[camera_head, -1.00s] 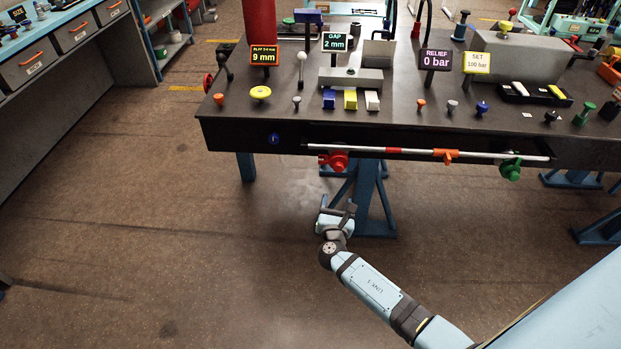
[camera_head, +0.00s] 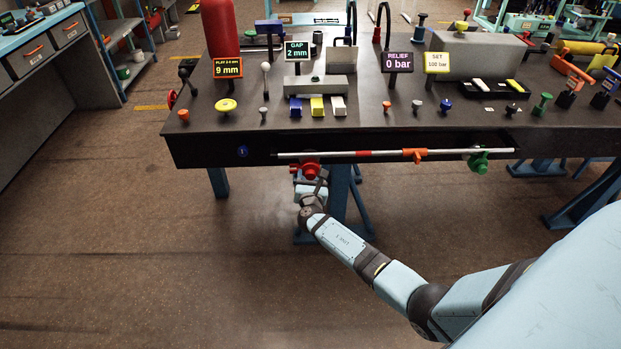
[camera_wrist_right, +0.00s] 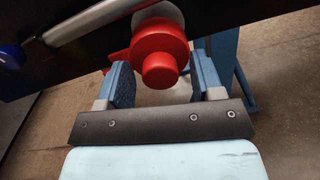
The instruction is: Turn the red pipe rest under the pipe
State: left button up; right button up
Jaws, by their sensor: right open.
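The red pipe rest (camera_head: 305,171) sits on the front face of the bench, under the left part of the pipe (camera_head: 340,154). In the right wrist view the red rest (camera_wrist_right: 160,58) shows as a round red knob with a red arm to its left, and the grey pipe (camera_wrist_right: 90,20) runs above it. My right gripper (camera_head: 311,186) is just below the rest. In the wrist view its two blue-padded fingers (camera_wrist_right: 157,85) are apart, with the knob between and beyond their tips; I cannot tell if they touch it. My left gripper is not in view.
An orange clamp (camera_head: 415,155) and a green rest (camera_head: 478,160) sit further right along the pipe. A blue bench leg (camera_head: 338,195) stands behind my right gripper. The bench top (camera_head: 360,122) carries signs, knobs and blocks. The floor at left is clear.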

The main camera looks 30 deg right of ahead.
jog(key=c, duration=0.9)
